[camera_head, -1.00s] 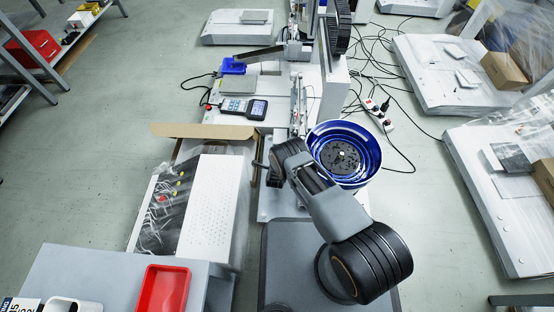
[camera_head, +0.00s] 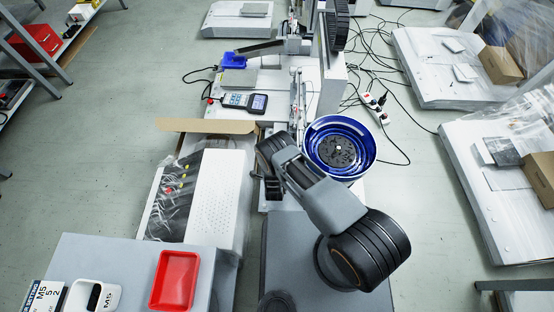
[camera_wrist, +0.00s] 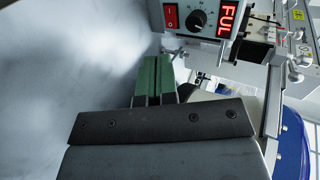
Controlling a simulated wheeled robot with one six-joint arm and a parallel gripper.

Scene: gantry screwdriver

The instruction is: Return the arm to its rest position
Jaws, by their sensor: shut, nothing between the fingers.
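My arm (camera_head: 322,199), grey and black, is bent over my base at the lower middle of the head view. Its wrist end points up and left, beside the blue bowl feeder (camera_head: 358,174). In the wrist view my gripper (camera_wrist: 153,62) shows two green fingers lying side by side, shut with nothing between them. A control box (camera_wrist: 207,18) with a red switch, a black knob and a red lit display is beyond the fingertips. In the head view the fingers are hidden or too small to make out.
A grey table (camera_head: 133,255) at lower left holds a red tray (camera_head: 175,280) and a white M5 bin (camera_head: 92,296). A white perforated box (camera_head: 213,200) stands left of my arm. The gantry (camera_head: 335,60) and cables (camera_head: 385,50) are behind. Floor (camera_head: 110,150) is free at left.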

